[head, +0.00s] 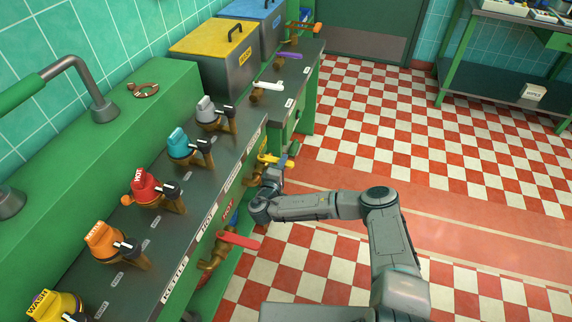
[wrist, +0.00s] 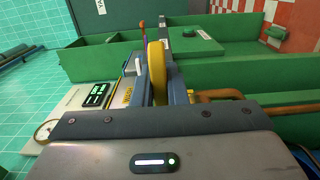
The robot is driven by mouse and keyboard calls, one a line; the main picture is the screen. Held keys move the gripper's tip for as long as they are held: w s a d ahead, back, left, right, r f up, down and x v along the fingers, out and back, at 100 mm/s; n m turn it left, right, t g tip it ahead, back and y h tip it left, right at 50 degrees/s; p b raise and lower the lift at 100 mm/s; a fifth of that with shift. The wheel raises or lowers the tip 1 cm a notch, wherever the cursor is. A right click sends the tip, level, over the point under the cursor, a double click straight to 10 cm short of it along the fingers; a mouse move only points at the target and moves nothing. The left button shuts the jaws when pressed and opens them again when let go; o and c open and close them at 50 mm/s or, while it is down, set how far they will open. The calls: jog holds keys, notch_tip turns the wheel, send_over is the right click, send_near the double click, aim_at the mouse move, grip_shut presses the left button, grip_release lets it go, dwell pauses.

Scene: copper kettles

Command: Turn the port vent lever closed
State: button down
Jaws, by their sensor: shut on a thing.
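A yellow lever (head: 276,160) sits on a brass valve on the front of the green counter, below its edge. My gripper (head: 270,176) reaches it from the front and is shut on it. In the wrist view the yellow lever (wrist: 157,74) stands edge-on between the two fingers (wrist: 156,84). The gripper hides part of the lever and most of its valve. I cannot read a label that names it as the port vent lever. A red lever (head: 238,240) on another brass valve sticks out nearer to me, apart from the gripper.
Several taps with coloured caps, such as the red one (head: 146,184), line the dark counter top (head: 200,193). A yellow-lidded bin (head: 212,70) and a blue-lidded bin (head: 262,22) stand at the back. The checkered floor (head: 460,140) to the right is clear.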

jog(key=shift+a, duration=0.25)
